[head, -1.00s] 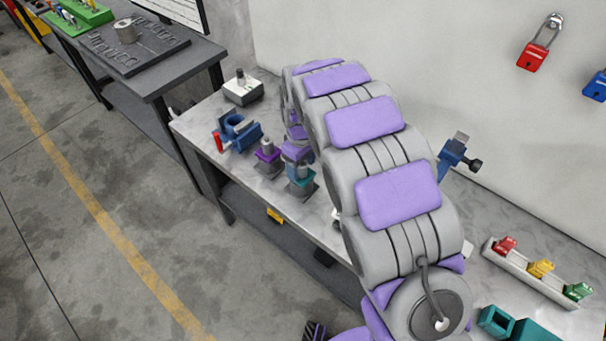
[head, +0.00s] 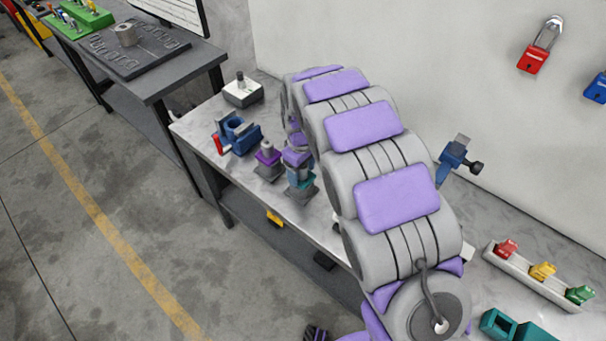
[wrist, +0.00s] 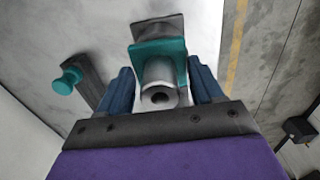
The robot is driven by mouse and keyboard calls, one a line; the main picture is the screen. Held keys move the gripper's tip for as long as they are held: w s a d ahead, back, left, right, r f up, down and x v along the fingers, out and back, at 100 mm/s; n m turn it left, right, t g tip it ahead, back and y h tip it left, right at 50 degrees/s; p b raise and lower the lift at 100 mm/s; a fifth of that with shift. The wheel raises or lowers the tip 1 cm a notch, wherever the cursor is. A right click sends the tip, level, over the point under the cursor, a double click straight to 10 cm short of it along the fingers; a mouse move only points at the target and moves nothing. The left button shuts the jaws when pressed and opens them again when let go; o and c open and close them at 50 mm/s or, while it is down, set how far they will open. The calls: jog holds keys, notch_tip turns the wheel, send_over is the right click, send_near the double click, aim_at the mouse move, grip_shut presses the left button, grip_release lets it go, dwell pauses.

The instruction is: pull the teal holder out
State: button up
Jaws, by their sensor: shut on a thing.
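The teal holder (head: 303,181) is a small square block near the front edge of the table, carrying a grey barrel. In the wrist view the teal holder (wrist: 158,50) sits between a dark grey block (wrist: 157,27) and the hollow grey barrel (wrist: 161,86). My gripper (wrist: 160,84) has its blue fingers on both sides of the barrel and is shut on the teal holder's assembly. In the head view my gripper (head: 298,166) partly hides it. A matching purple holder (head: 267,158) with its own barrel stands just left, apart from it.
A blue vise (head: 237,133) and a white box (head: 243,92) stand farther left on the table. A blue clamp-like tool (head: 453,158) is at the right by the wall. A teal-knobbed grey bar (wrist: 85,80) shows in the wrist view.

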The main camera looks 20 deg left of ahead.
jog(key=shift+a+r, duration=0.1)
jog(key=shift+r, duration=0.1)
dwell(0.3)
jog(key=shift+r+p, duration=0.45)
jog(key=shift+r, duration=0.1)
jog(key=shift+r+p, duration=1.3)
jog(key=shift+r, duration=1.8)
